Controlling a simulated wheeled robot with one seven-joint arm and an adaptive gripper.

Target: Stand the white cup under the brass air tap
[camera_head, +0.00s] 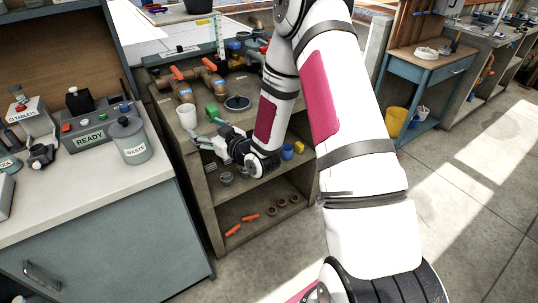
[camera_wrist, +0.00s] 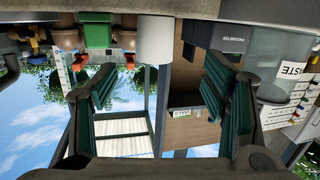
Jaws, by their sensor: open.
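The white cup (camera_head: 187,115) stands upright near the left edge of the cabinet top. In the wrist view, which is upside down, the white cup (camera_wrist: 155,38) shows between the finger directions, ahead of the tips. My gripper (camera_head: 204,131) is open and empty, just in front and right of the cup, apart from it. Its two fingers spread wide in the wrist view (camera_wrist: 160,72). Two brass-coloured taps with orange handles, a near one (camera_head: 184,90) and a farther one (camera_head: 212,83), stand behind the cup. I cannot tell which is the air tap.
A small green block (camera_head: 211,109) and a dark round dish (camera_head: 237,102) lie right of the cup. A grey WASTE canister (camera_head: 130,141) stands on the left counter (camera_head: 95,185). Shelves below hold small parts. Open floor (camera_head: 460,215) lies to the right.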

